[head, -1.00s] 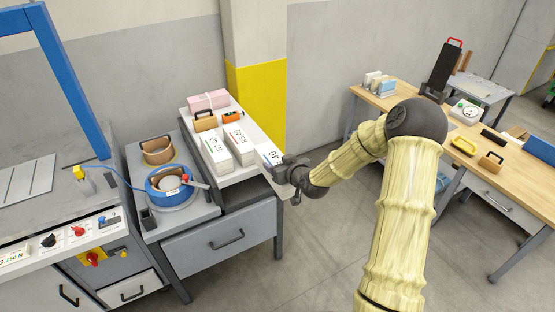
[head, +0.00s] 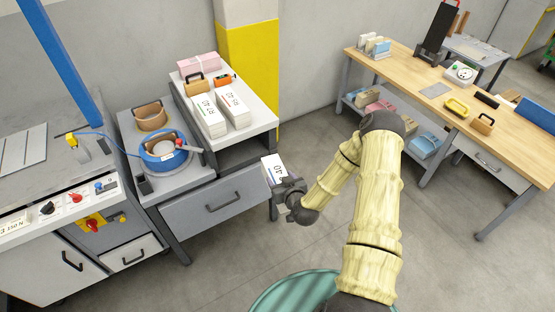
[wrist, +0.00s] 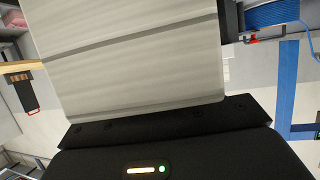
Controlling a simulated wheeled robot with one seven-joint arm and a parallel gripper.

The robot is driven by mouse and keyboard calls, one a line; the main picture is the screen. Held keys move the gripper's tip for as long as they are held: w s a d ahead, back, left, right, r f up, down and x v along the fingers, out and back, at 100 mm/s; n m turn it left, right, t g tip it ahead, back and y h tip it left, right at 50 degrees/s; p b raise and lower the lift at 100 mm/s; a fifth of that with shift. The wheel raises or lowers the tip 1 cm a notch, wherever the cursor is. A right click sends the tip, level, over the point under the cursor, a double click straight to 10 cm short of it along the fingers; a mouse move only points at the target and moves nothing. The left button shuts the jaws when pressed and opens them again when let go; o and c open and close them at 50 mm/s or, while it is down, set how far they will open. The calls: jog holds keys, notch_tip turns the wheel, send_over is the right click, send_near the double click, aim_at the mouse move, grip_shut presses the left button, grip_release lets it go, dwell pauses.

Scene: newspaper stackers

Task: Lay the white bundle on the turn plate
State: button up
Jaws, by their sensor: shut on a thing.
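My gripper (head: 284,187) is shut on a white bundle (head: 273,168) with a printed top label. It holds the bundle in the air, just right of the grey drawer cabinet. In the wrist view the white bundle (wrist: 130,60) fills the upper middle, against the dark gripper (wrist: 165,125); the fingertips are hidden. Two more white bundles, a left one (head: 208,117) and a right one (head: 232,106), lie on the white-topped stand.
The white-topped stand (head: 262,112) also bears a pink bundle (head: 198,66). A blue strap coil (head: 162,155) is on the cabinet. A teal round object (head: 296,293) is at the bottom edge. Open floor (head: 315,150) lies between the stand and the wooden bench (head: 400,68).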

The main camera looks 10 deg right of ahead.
aim_at(285, 212)
jog(key=shift+m+h, duration=0.6)
jog(key=shift+h, duration=0.1)
jog(key=s+f, duration=0.2)
jog(key=s, duration=0.1)
jog(key=s+f, duration=0.2)
jog(key=f, duration=0.1)
jog(key=s+f, duration=0.2)
jog(key=s, duration=0.1)
jog(key=shift+s+a+f, duration=0.25)
jog(key=shift+s+f, duration=0.05)
jog(key=shift+f, duration=0.05)
jog(key=shift+s+f, duration=0.3)
jog(key=shift+s, duration=0.2)
jog(key=shift+a, duration=0.1)
